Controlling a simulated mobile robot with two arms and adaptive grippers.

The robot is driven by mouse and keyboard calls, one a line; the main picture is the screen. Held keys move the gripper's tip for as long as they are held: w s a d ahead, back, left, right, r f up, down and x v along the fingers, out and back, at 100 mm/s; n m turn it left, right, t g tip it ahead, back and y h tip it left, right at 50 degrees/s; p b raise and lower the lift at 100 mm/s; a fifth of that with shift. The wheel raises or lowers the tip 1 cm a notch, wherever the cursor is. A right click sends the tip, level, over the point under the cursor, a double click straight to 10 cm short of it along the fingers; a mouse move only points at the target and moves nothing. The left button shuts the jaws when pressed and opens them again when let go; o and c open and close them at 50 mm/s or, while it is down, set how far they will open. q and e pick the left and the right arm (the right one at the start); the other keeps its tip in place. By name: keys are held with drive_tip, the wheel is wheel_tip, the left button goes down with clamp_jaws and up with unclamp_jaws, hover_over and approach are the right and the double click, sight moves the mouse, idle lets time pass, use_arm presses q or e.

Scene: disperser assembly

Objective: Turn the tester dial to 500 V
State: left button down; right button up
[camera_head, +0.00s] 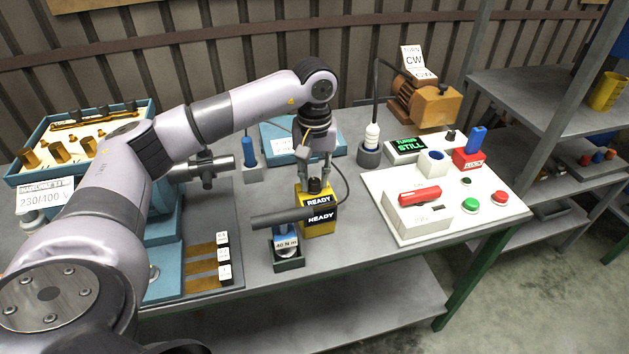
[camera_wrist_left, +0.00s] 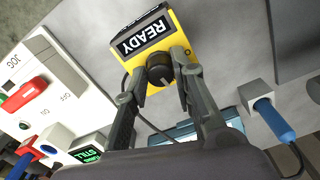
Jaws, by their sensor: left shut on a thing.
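My left gripper (camera_head: 315,185) comes down from above onto the tester's top. In the left wrist view its two fingers (camera_wrist_left: 162,68) lie either side of the dial and are shut on it. A dark cable runs from the tester. My right gripper is in neither view.
A torque tool with a dark handle (camera_head: 282,217), marked 40 N m, stands just left of the tester. The white control panel (camera_head: 385,187) with red switch and buttons is to the right. A blue-handled probe (camera_head: 248,150) stands left. An orange motor (camera_head: 427,100) is behind.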

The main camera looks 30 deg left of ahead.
sight(314, 180)
use_arm(q)
drive_tip(key=shift+m, duration=0.5)
drive_tip(key=c, duration=1.3)
unclamp_jaws()
wheel_tip(314, 180, up, 12)
drive_tip(key=shift+r, duration=0.1)
